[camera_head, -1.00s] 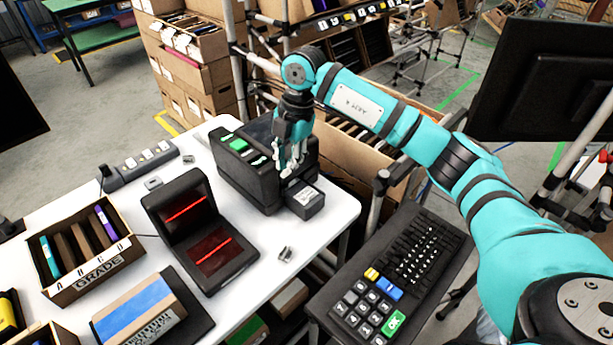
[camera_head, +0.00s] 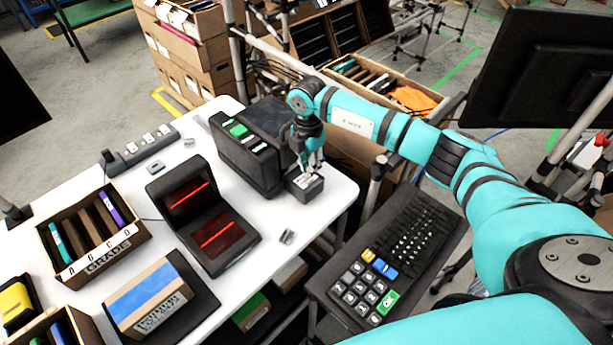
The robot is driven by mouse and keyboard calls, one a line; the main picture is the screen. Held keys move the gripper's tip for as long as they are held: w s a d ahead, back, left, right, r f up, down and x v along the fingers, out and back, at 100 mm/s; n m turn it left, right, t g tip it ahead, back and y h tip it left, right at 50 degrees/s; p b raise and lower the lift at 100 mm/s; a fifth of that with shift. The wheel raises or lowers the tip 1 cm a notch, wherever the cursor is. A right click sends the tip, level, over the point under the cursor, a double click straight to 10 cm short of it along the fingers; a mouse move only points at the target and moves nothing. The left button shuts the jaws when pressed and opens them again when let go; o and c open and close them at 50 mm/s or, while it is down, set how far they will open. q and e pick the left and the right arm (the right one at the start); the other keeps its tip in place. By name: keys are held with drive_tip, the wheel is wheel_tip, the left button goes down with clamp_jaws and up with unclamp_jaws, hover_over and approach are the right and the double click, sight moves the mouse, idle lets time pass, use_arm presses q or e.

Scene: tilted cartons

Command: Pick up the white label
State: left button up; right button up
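The white label (camera_head: 302,181) is small and sits on the dark output tray (camera_head: 306,193) at the front of the black label printer (camera_head: 245,165), on the white table. My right gripper (camera_head: 312,168) comes down from above, with its pale fingertips right at the tray and over the label's back right side. The fingers are small and overlap the tray, so I cannot tell whether they touch the label or how wide they stand. My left gripper is out of view.
A black scanner with red lines (camera_head: 215,232) stands left of the printer. A box of folders (camera_head: 100,258) and a blue-topped carton (camera_head: 150,300) are farther left. A large keypad (camera_head: 395,255) is at the front right. An open carton (camera_head: 365,150) stands behind my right arm.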

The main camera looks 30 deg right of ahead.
sight(308, 181)
wheel_tip(308, 181, down, 4)
drive_tip(key=shift+s+f+p, duration=0.1)
drive_tip(key=shift+f+p, duration=0.15)
drive_tip(key=shift+p, duration=0.9)
drive_tip(key=shift+f, duration=0.3)
clamp_jaws()
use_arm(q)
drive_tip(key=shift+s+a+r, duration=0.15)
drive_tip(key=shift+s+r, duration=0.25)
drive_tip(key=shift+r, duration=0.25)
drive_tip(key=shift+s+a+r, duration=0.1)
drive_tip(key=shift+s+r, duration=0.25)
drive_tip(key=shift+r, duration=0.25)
